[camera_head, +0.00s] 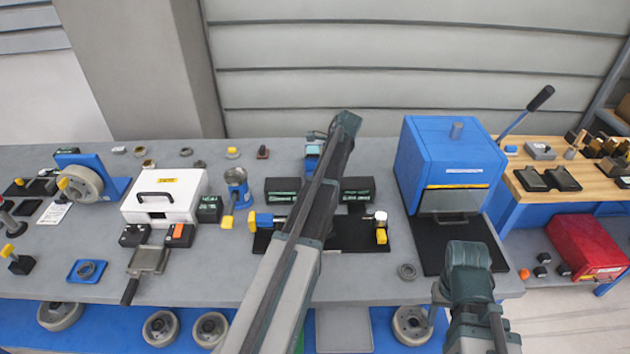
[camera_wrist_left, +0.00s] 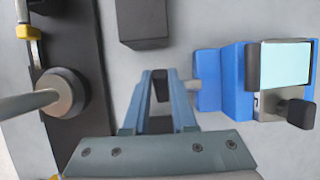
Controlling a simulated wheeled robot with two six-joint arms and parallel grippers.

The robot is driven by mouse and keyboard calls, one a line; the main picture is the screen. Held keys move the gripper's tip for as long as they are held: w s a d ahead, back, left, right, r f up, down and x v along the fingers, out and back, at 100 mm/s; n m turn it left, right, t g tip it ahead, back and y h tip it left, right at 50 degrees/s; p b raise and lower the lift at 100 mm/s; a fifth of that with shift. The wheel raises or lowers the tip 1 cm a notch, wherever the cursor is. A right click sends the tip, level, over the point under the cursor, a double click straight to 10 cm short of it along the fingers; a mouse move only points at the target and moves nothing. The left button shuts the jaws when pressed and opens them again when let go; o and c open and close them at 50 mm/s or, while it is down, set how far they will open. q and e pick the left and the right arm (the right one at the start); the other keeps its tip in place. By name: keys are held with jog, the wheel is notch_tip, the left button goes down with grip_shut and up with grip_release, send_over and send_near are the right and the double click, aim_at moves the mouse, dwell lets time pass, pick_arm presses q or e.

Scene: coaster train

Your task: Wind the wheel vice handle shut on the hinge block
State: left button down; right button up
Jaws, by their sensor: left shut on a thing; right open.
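A small blue vice (camera_wrist_left: 228,82) with a pale cyan panel (camera_wrist_left: 284,64) and a dark knob (camera_wrist_left: 300,112) fills the right of the left wrist view. It also shows in the head view (camera_head: 312,151), just left of my left arm. A short grey stub (camera_wrist_left: 186,88) runs from its blue body to my left gripper (camera_wrist_left: 160,92). That gripper is shut on a dark piece that looks like the vice handle, mostly hidden between the fingers. I cannot make out the hinge block for certain. My right gripper (camera_head: 468,262) is open and empty at the bench's front right.
A black rail fixture with a round grey knob (camera_head: 380,217) lies in front of the vice. A blue cabinet (camera_head: 450,150) stands to the right and a white case (camera_head: 165,195) to the left. Grey bench top shows between them.

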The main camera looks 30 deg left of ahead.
pick_arm(q)
jog(key=g+y+b, duration=0.1)
jog(key=b, duration=0.1)
jog(key=d+g+y+b, duration=0.1)
jog(key=y+b, duration=0.1)
jog(key=b, duration=0.1)
jog(key=w+g+y+b, duration=0.1)
jog(key=y+b, duration=0.1)
jog(key=shift+d+f+b, duration=0.3)
jog(key=shift+f+b, duration=0.05)
jog(key=shift+b, duration=0.05)
jog(key=shift+d+r+g+y+b, duration=0.2)
jog(key=shift+g+y+b, duration=0.5)
jog(key=shift+b, duration=0.45)
jog(key=c, duration=0.7)
grip_release()
jog(key=shift+w, duration=0.1)
